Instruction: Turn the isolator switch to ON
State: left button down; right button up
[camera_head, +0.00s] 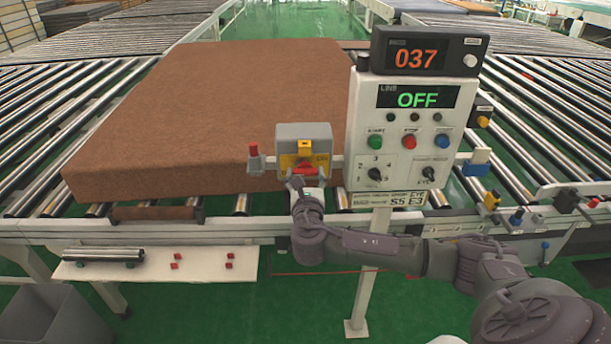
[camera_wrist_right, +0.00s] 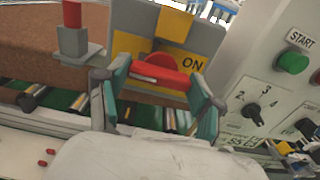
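The isolator switch is a grey box (camera_head: 304,131) with a yellow plate and a red handle (camera_head: 305,169), mounted at the conveyor's front rail. In the right wrist view the red handle (camera_wrist_right: 160,72) lies roughly crosswise, with the word ON on the yellow plate (camera_wrist_right: 192,62) to its right. My right gripper (camera_head: 305,181) is at the front of the switch. In the wrist view its two fingers (camera_wrist_right: 158,82) are spread, one near each end of the handle; I cannot tell whether they touch it. My left gripper is not in view.
A control panel (camera_head: 407,100) stands right of the switch; its LINE display reads OFF and the counter (camera_head: 425,52) above reads 037. A brown mattress (camera_head: 220,110) lies on the rollers behind. A red-topped post (camera_head: 254,158) stands close left of the switch.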

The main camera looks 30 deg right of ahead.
jog(key=c, duration=0.4)
jog(key=m, duration=0.1)
jog(key=m+b, duration=0.1)
jog(key=m, duration=0.1)
jog(key=shift+f+m+b, duration=0.2)
jog(key=shift+m+b, duration=0.1)
jog(key=m+b, duration=0.1)
jog(key=m, duration=0.2)
jog(key=shift+m, duration=0.3)
jog(key=m+b, duration=0.3)
jog(key=m, duration=0.2)
jog(key=shift+m, duration=0.3)
jog(key=m+b, duration=0.2)
jog(key=m, duration=0.3)
jog(key=shift+m, duration=0.3)
